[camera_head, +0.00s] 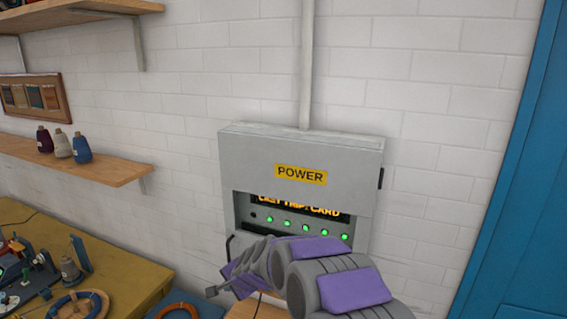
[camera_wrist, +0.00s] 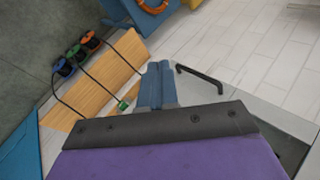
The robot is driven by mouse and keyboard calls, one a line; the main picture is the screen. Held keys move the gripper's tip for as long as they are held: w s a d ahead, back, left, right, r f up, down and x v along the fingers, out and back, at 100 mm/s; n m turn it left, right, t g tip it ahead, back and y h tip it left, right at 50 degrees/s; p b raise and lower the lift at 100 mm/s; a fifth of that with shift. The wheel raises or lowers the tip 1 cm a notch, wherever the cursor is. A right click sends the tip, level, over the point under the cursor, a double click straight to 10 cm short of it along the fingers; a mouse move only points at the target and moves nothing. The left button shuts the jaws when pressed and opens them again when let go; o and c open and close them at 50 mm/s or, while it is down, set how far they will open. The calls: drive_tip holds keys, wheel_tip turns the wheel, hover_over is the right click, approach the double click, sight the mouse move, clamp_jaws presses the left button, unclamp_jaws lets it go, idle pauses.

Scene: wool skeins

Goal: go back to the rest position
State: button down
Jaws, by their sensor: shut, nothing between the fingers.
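My gripper (camera_head: 214,291) is at the lower middle of the head view, in front of the lower part of a grey power box, with its tip toward the left. In the wrist view my gripper (camera_wrist: 158,70) shows its two blue-grey fingers together, with nothing between them. The power box (camera_head: 300,150) hangs on the wall and bears a yellow POWER label. Below the label are an orange-lettered display and a row of several green lights (camera_head: 287,224). My arm hides the box's lower part. A dark bent handle (camera_wrist: 200,78) lies right of the fingers in the wrist view.
A yellow table (camera_head: 125,268) with small tools stands at lower left. A wooden shelf (camera_head: 95,162) with three spools is above it. A blue door (camera_head: 520,190) is at right. In the wrist view, a wooden board (camera_wrist: 95,85) lies left of the fingers, with cables and coloured plugs.

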drive_tip(key=s+d+r+n+g+h+b, duration=0.1)
drive_tip(key=s+d+n+g+b, duration=0.3)
drive_tip(key=s+d, duration=0.95)
drive_tip(key=s+d+f+n+g+h+b, duration=0.1)
drive_tip(key=s+d+f+b, duration=0.1)
drive_tip(key=s+d, duration=0.4)
drive_tip(key=s+d+f+n+g+h+b, duration=0.1)
drive_tip(key=s+d+b, duration=0.3)
drive_tip(key=s, duration=1.1)
drive_tip(key=s+d+f+n+g+h+b, duration=0.1)
drive_tip(key=s+d+f, duration=0.3)
drive_tip(key=s+d, duration=0.4)
drive_tip(key=shift+s+d+n+g+h+b, duration=0.15)
drive_tip(key=shift+s+n+g+h+b, duration=0.25)
drive_tip(key=shift+s+h+b, duration=0.85)
drive_tip(key=shift+s+a+y+p, duration=0.2)
drive_tip(key=shift+s+y+p, duration=0.15)
